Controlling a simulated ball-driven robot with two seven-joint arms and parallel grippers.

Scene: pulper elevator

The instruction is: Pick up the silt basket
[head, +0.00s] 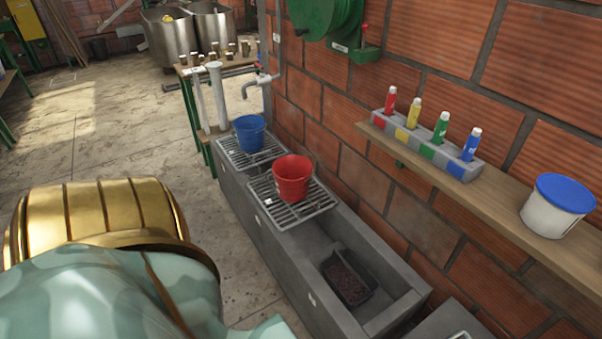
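A dark rectangular basket (347,278), which looks like the silt basket, sits down inside the near end of the long grey trough (262,243). It holds dark brown, grainy material. The trough walls stand around it, and no grate covers it. No handle can be clearly made out. Neither my left nor my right gripper is in view.
A red bucket (292,180) and a blue bucket (250,134) stand on metal grates over the trough. A wooden wall shelf (430,180) with coloured bottles and a white tub (556,210) overhangs the right. Concrete floor (130,145) is open left.

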